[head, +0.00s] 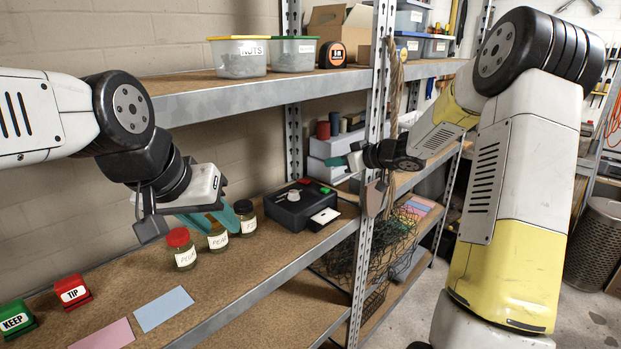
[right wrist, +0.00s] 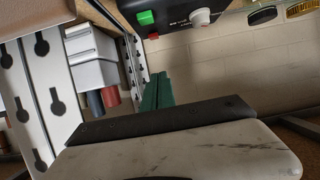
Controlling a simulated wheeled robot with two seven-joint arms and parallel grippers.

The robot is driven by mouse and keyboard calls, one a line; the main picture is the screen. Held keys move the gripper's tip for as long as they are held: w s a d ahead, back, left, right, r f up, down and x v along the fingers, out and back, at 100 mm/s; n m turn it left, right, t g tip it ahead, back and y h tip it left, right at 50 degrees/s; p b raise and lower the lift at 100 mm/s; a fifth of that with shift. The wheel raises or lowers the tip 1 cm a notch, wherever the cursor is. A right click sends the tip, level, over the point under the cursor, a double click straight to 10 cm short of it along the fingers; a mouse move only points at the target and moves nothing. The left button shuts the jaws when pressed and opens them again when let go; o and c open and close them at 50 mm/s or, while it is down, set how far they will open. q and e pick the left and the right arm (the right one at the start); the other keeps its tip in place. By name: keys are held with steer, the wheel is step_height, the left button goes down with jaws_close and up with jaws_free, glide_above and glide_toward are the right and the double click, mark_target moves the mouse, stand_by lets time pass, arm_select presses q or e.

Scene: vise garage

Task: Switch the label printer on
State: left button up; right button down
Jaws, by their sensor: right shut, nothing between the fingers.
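The label printer (head: 286,214) is a black box on the middle shelf, with a white knob, a small red button and a white label at its front. In the right wrist view, the printer (right wrist: 174,22) is at the top edge, showing a green button (right wrist: 145,17), a red button (right wrist: 153,36) and the white knob (right wrist: 200,16). My left gripper (head: 222,217) appears open, in front of the jars, left of the printer.
Several labelled jars (head: 182,252) stand left of the printer. Red and green stamps (head: 72,291) and coloured cards (head: 164,308) lie further left. A metal shelf post (head: 366,200) with hanging rope stands right of the printer. The upper shelf (head: 250,95) overhangs it. White boxes (head: 330,148) stand behind.

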glide_above(312, 187)
step_height(312, 187, down, 4)
steer(key=shift+a+r, duration=0.15)
step_height(312, 187, down, 3)
steer(key=shift+f, duration=0.55)
steer(key=shift+s+d+f, duration=0.1)
steer(key=shift+d+f, duration=0.1)
steer(key=shift+f, duration=0.2)
steer(key=shift+r, duration=0.15)
steer(key=shift+r, duration=0.65)
